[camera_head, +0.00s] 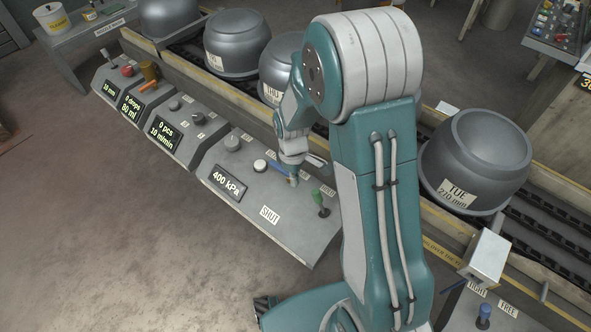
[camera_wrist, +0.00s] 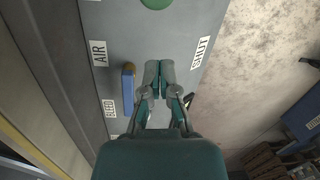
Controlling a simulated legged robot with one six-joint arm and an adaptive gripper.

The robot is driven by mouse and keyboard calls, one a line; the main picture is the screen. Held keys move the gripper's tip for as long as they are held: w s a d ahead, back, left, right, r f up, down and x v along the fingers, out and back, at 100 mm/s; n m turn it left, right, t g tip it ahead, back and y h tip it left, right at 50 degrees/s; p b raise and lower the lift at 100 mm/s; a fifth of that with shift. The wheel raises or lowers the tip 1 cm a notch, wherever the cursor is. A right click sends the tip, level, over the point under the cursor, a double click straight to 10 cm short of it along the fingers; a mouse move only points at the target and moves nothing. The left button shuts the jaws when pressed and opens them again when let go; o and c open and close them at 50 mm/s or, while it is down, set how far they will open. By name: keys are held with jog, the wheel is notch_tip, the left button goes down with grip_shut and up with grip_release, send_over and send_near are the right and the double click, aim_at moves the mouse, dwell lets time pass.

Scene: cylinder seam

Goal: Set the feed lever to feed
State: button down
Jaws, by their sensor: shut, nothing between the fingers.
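No label reading "feed" is legible in either view, so I cannot tell which lever is the feed lever. My gripper (camera_head: 292,180) is low over the near console (camera_head: 240,205), its fingers together and empty. In the wrist view the closed fingertips (camera_wrist: 158,66) are just right of a blue bar handle (camera_wrist: 128,88), with a narrow gap in the picture. The handle lies between the AIR (camera_wrist: 99,53) and BLEED (camera_wrist: 109,108) labels, and the SHUT label (camera_wrist: 201,52) is farther right. A green-knobbed lever (camera_head: 318,198) stands upright near the console's right end.
Consoles with displays line the conveyor; one has an orange handle (camera_head: 157,88). Grey drums, including one marked TUE (camera_head: 485,155), sit on the conveyor behind. A blue-topped lever (camera_head: 484,312) is at the lower right near a FREE label. The floor in front is clear.

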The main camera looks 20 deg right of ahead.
aim_at(320, 203)
jog(key=f, duration=0.4)
jog(key=shift+s, duration=0.3)
jog(key=shift+s+d+r, duration=0.75)
jog(key=shift+s+d, duration=0.1)
jog(key=shift+d, duration=0.15)
jog(key=shift+s+d+r, duration=0.15)
jog(key=shift+s+d, duration=0.2)
jog(key=shift+d, duration=0.05)
